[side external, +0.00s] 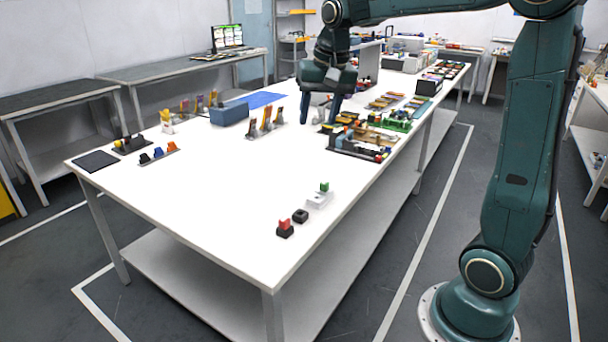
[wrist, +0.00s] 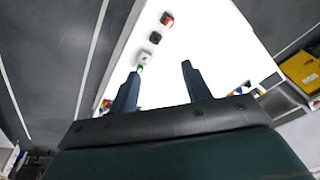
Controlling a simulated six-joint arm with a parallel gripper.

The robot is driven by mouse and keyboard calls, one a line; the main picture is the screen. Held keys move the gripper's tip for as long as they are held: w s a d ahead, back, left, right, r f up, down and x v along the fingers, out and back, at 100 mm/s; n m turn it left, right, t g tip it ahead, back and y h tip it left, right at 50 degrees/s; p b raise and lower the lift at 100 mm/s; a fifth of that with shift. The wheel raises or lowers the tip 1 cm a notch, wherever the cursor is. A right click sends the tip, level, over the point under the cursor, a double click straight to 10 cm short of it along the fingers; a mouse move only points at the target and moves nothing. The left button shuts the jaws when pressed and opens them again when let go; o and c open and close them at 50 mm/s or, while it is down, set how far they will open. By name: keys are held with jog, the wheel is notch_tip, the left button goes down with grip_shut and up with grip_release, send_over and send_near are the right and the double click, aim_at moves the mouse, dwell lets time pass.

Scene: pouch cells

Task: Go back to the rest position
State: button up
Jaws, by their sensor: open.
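My gripper (side external: 320,112) is above the white table (side external: 215,205) in the side view, near the fixtures in its middle part. In the wrist view my gripper (wrist: 160,75) shows two dark fingers well apart, with nothing between them but white tabletop further off. It is open and empty. The exact height of the fingertips above the table cannot be told.
Near my gripper are a blue box (side external: 229,113), a rack of upright pouches (side external: 265,122) and a tray of parts (side external: 360,145). A red button block (side external: 285,228) and a green-topped white block (side external: 319,197) stand nearer the front. The front left tabletop is mostly clear.

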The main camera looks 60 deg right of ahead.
jog(key=s+a+f+n+t, duration=0.1)
jog(key=s+a+n, duration=0.3)
jog(key=s, duration=0.6)
jog(key=s+a+f+n+t, duration=0.2)
jog(key=s+a+f+n, duration=0.1)
jog(key=s+a, duration=0.5)
jog(key=s+n, duration=0.1)
jog(key=s, duration=0.1)
jog(key=shift+s+n+y, duration=0.3)
jog(key=shift+n+y, duration=0.1)
